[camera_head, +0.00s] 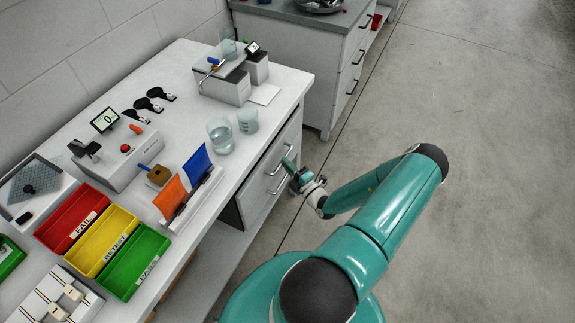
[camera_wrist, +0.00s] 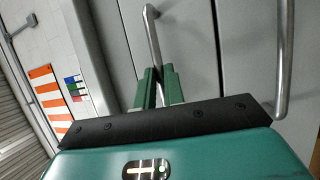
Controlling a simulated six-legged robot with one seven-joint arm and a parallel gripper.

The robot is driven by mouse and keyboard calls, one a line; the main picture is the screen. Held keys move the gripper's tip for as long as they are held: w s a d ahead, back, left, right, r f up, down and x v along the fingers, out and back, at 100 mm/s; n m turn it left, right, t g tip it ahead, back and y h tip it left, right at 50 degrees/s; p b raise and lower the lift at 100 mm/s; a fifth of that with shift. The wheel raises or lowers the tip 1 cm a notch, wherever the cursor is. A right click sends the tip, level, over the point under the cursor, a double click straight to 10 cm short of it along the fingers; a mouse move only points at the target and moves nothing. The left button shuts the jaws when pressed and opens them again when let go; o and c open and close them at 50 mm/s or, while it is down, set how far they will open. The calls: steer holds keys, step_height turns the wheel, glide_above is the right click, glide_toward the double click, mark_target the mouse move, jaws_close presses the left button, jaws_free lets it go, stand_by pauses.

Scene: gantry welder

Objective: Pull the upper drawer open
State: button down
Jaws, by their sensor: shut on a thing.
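The upper drawer (camera_head: 268,163) is in the white bench cabinet, below the worktop's right end. Its front looks about flush with the cabinet, though my gripper partly covers it. Its metal bar handle (camera_wrist: 153,38) runs between my gripper's green fingers in the wrist view. My gripper (camera_wrist: 158,88) is shut on this handle; in the head view it reaches the drawer front from the right (camera_head: 290,166). The lower drawer's handle (camera_head: 278,184) is just below, and a second bar, apart from my fingers, shows at the right of the wrist view (camera_wrist: 286,60).
The worktop (camera_head: 180,115) above holds beakers (camera_head: 220,135), a scale, and red, yellow and green trays (camera_head: 103,240). Another drawer cabinet (camera_head: 340,75) stands beyond a gap. The grey floor (camera_head: 480,150) right of the bench is clear.

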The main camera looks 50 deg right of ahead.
steer(key=shift+s, duration=0.1)
steer(key=s+d, duration=0.3)
steer(key=s, duration=0.8)
steer(key=s+d, duration=0.3)
steer(key=s, duration=0.9)
steer(key=shift+d, duration=0.35)
steer(key=shift+s, duration=0.1)
steer(key=c, duration=1.5)
jaws_free()
steer(key=v, duration=1.3)
steer(key=shift+s+f, duration=0.15)
steer(key=shift+s, duration=0.2)
